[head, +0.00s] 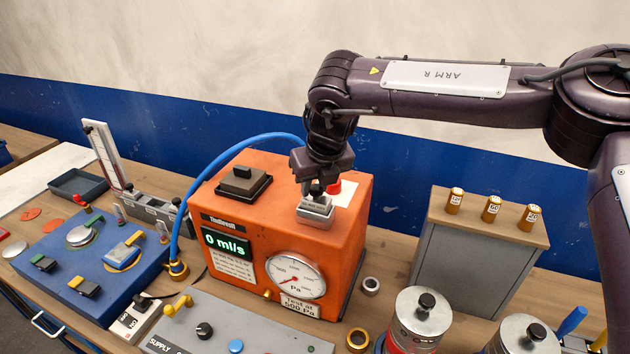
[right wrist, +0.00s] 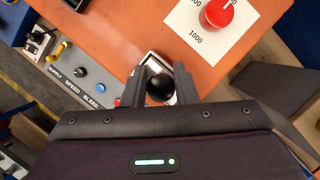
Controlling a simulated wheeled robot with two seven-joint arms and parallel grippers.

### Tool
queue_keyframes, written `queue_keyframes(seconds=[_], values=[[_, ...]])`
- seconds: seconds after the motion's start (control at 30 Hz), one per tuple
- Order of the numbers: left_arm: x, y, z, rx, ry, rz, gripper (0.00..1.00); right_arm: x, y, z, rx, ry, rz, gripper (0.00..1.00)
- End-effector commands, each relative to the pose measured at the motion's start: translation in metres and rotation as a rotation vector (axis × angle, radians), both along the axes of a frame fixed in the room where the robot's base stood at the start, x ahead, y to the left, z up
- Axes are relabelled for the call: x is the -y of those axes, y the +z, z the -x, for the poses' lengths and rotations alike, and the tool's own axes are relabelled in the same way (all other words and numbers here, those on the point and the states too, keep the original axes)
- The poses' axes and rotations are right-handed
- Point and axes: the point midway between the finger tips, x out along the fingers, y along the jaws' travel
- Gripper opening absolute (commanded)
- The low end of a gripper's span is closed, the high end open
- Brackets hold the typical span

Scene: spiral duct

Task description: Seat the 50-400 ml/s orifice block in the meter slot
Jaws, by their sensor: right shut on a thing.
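The orange meter (head: 330,240) stands mid-table with a green display reading 0 ml/s and a round Pa dial (head: 295,275). My right gripper (head: 316,187) points down over the meter's top and is shut on the black knob (right wrist: 160,86) of a light grey block (head: 316,211). The block is at the top front edge of the meter. I cannot tell whether it is down in a slot or just above it, and its range marking is not readable. My left gripper is not in view.
A dark square piece (head: 243,182) sits on the meter's top left. A red knob (right wrist: 217,13) on a white scale card is beside my gripper. A blue hose (head: 205,177) arches behind. A grey cabinet (head: 470,250) with brass cylinders stands right, a blue panel (head: 90,260) left.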

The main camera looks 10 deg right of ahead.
Motion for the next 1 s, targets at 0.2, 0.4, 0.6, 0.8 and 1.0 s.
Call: queue_keyframes(seconds=[0.2, 0.4, 0.6, 0.8, 1.0], values=[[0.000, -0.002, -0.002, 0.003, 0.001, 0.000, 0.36, 0.000, -0.002, 0.000, 0.000, 0.000, 0.000, 0.29], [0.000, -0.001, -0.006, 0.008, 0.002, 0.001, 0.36, 0.000, -0.002, 0.000, 0.000, 0.000, 0.000, 0.48], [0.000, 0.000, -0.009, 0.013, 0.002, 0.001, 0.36, 0.000, -0.001, 0.000, 0.001, 0.000, 0.000, 0.48], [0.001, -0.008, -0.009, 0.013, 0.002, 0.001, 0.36, 0.001, 0.012, 0.003, 0.006, 0.000, -0.002, 0.48], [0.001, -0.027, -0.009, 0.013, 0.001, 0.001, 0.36, 0.004, 0.050, 0.018, 0.008, 0.000, -0.002, 0.48]])
